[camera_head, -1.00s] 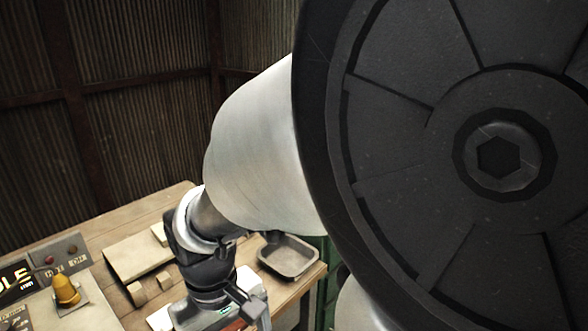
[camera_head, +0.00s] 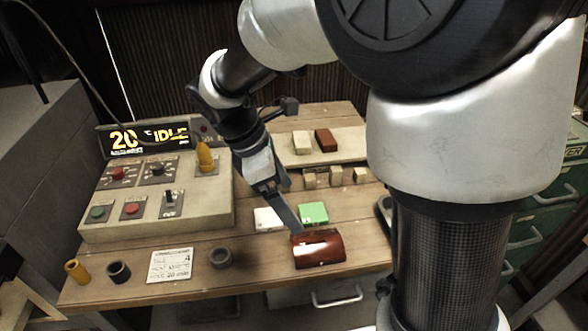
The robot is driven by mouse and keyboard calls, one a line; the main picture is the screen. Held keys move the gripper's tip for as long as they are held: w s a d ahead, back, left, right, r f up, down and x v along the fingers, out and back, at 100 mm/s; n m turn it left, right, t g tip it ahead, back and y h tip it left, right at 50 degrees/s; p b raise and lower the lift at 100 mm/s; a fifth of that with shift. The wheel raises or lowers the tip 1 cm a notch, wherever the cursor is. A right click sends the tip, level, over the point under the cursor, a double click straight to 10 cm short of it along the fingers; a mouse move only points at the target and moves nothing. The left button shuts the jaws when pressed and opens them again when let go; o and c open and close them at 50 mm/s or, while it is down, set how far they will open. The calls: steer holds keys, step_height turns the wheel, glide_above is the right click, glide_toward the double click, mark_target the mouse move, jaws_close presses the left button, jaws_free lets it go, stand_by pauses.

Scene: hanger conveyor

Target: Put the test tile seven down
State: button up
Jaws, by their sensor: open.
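A glossy red-brown curved tile (camera_head: 318,250) lies on the wooden bench near its front edge. I cannot read a number on it, so I cannot tell whether it is test tile seven. My gripper (camera_head: 296,228) is open and points down at the tile's upper left edge. One long finger shows clearly; the other is hidden. I cannot tell whether the finger touches the tile. A smaller brown tile (camera_head: 326,140) and a cream tile (camera_head: 302,143) lie on a pale board (camera_head: 348,152) at the back.
A control panel (camera_head: 140,212) with buttons and a display reading "20" and "IDLE" stands at left. Small blocks (camera_head: 335,176) stand before the board.

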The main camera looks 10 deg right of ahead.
steer(key=b, duration=0.2)
glide_above(315, 243)
steer(key=a, duration=0.2)
steer(key=f, duration=1)
steer(key=shift+w+f, duration=0.3)
steer(key=x, duration=0.1)
steer(key=b+x, duration=0.1)
steer(key=x, duration=0.3)
steer(key=shift+s+f+b, duration=0.15)
steer(key=shift+s+b, duration=0.1)
steer(key=shift+b, duration=0.1)
steer(key=c, duration=1.4)
steer(key=w+r+m+g+y+p, duration=0.2)
steer(key=r+m+p, duration=0.5)
steer(key=m, duration=0.2)
steer(key=w+r+m+g+y+p, duration=0.2)
steer(key=w+r+m+p, duration=0.1)
steer(key=r+m+p, duration=0.4)
steer(key=shift+w+d+m+g+y+p, duration=0.25)
steer(key=shift+m+p, duration=0.4)
steer(key=shift+m, duration=0.35)
